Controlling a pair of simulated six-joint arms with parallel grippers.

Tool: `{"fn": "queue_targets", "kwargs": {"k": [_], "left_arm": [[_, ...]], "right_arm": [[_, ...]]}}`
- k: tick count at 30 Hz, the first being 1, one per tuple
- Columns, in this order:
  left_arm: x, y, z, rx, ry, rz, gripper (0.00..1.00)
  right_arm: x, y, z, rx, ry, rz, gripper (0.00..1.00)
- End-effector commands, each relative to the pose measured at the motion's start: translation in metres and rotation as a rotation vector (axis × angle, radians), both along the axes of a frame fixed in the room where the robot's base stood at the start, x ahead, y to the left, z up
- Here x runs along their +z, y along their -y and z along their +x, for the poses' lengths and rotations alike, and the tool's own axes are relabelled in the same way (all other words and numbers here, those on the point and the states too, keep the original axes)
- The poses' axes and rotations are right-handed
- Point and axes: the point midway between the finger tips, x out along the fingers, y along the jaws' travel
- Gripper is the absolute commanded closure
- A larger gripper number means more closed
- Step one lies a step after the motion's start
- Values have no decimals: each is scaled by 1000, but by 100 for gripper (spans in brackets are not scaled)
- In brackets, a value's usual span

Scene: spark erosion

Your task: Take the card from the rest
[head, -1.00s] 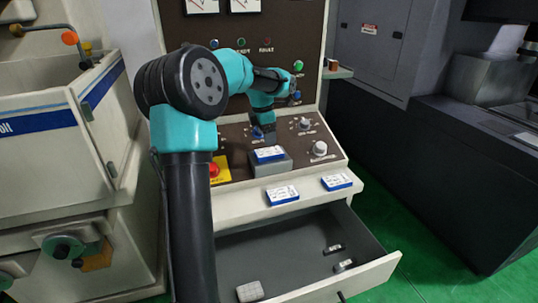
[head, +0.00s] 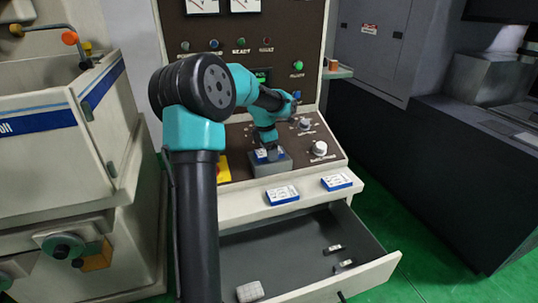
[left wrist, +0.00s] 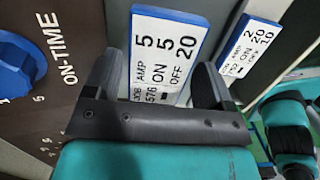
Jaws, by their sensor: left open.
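A white card with a blue edge (head: 262,157) lies on the grey block-shaped rest (head: 272,168) on the panel's sloping ledge. My left gripper (head: 267,149) is right over it and hides part of it. In the left wrist view this card (left wrist: 160,45) reads 5, 5, 20. The fingers of my left gripper (left wrist: 162,72) stand open, one along each side of the card. I cannot tell whether they touch it. My right gripper is not in view.
Two more cards, one at left (head: 282,195) and one at right (head: 337,182), lie on the ledge below. An open drawer (head: 235,270) holds a few small items. Knobs (head: 320,148) stand close by on the panel. Green floor is free at right.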

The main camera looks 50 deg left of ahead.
Motion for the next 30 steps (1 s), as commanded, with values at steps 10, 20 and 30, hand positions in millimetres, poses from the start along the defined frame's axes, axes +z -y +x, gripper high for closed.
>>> {"fn": "queue_targets", "kwargs": {"k": [10,20,30], "left_arm": [[-2,0,0,0,0,1,23],[-2,0,0,0,0,1,39],[-2,0,0,0,0,1,62]], "right_arm": [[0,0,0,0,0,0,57],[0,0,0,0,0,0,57],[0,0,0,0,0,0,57]]}}
